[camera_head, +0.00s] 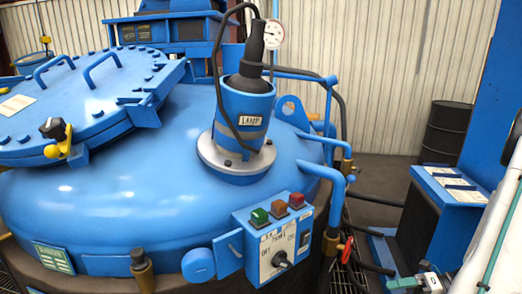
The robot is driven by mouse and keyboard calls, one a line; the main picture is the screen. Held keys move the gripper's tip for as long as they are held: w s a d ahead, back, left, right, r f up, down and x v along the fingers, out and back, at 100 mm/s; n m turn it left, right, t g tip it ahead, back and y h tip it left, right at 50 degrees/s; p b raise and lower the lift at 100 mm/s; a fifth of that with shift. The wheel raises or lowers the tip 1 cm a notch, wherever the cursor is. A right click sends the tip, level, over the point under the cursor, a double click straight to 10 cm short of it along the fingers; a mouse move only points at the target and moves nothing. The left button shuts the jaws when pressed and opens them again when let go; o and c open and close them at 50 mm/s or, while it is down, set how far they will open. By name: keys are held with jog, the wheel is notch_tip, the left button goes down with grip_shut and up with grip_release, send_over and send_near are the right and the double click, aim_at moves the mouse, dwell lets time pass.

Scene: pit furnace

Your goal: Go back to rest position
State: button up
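No gripper that I can make out shows in the head view. A white bar with a green line runs up the right edge; I cannot tell whether it is part of my arm. The blue pit furnace (110,205) fills the left and middle. Its round lid (100,95) with two handles lies at the upper left. A lamp unit labelled LAMP (243,115) stands upright on the furnace top, with a black cable arching from it. A control box (280,240) with green, orange and red buttons and a black knob is on the furnace's front right.
A pressure gauge (271,34) is behind the lamp. Blue pipes (325,170) and a red valve handle (347,250) stick out on the right. A black drum (447,132) stands by the wall. A blue cabinet (455,190) stands at right. Some bare floor (385,175) lies between furnace and cabinet.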

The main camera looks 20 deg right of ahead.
jog(key=s+a+r+m+g+h, duration=0.2)
jog(key=a+r+m+h, duration=0.4)
jog(key=a+r+m, duration=0.7)
jog(key=s+a+r+m+g+h, duration=0.2)
jog(key=a+r+m+g+h, duration=0.2)
jog(key=a+r+m, duration=0.9)
notch_tip(320, 180, up, 4)
jog(key=m+h, duration=0.3)
jog(key=m, duration=0.3)
jog(key=shift+a+f+m, duration=0.15)
jog(key=shift+a+m, duration=0.05)
jog(key=shift+m, duration=0.1)
